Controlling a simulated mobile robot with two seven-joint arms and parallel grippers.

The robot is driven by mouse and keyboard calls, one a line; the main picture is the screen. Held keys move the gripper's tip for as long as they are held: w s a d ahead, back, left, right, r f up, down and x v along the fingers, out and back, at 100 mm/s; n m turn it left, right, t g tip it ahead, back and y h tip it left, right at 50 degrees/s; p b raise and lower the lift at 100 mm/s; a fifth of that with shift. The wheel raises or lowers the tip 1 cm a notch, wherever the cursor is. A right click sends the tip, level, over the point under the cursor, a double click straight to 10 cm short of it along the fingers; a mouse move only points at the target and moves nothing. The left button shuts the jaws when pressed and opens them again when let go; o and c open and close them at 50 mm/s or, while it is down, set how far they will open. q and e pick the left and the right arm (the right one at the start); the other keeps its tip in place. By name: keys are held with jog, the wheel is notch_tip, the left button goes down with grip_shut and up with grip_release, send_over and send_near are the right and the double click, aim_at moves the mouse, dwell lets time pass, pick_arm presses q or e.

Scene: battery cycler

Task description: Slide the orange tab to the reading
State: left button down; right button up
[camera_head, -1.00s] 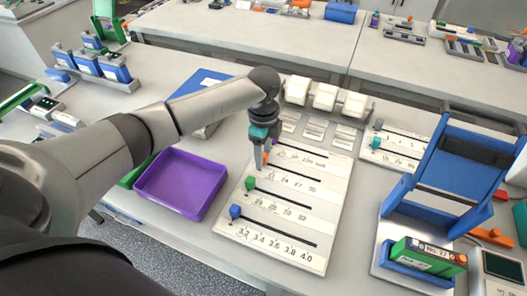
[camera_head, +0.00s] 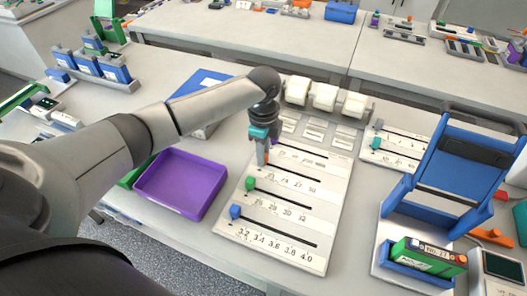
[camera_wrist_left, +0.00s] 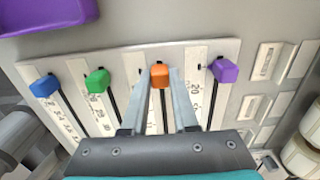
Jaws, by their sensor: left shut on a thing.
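The white slider board (camera_head: 300,215) lies on the table with several dark slots and printed scales. The orange tab (camera_wrist_left: 161,77) sits at the low end of its slot, between the green tab (camera_wrist_left: 97,80) and the purple tab (camera_wrist_left: 223,70) in the left wrist view. The blue tab (camera_head: 235,211) and green tab (camera_head: 250,183) also stand at the left ends of their slots in the head view. My left gripper (camera_wrist_left: 166,80) is shut on the orange tab, a finger on each side. In the head view the gripper (camera_head: 262,160) largely hides that tab. My right gripper is not in view.
A purple tray (camera_head: 181,182) lies left of the board. A blue stand (camera_head: 455,165) and a green-and-blue battery holder (camera_head: 425,257) stand to the right. White rolls (camera_head: 325,97) are behind the board. A second slider board (camera_head: 400,148) lies beyond it.

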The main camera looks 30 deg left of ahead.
pick_arm(q)
jog(key=shift+d, duration=0.1)
dwell(0.6)
jog(key=d+p, duration=0.2)
jog(key=d, duration=0.1)
jog(key=shift+r, duration=0.15)
jog(key=shift+w+d, duration=0.15)
jog(key=shift+d, duration=0.15)
jog(key=c, duration=0.7)
grip_release()
jog(key=shift+a, duration=0.1)
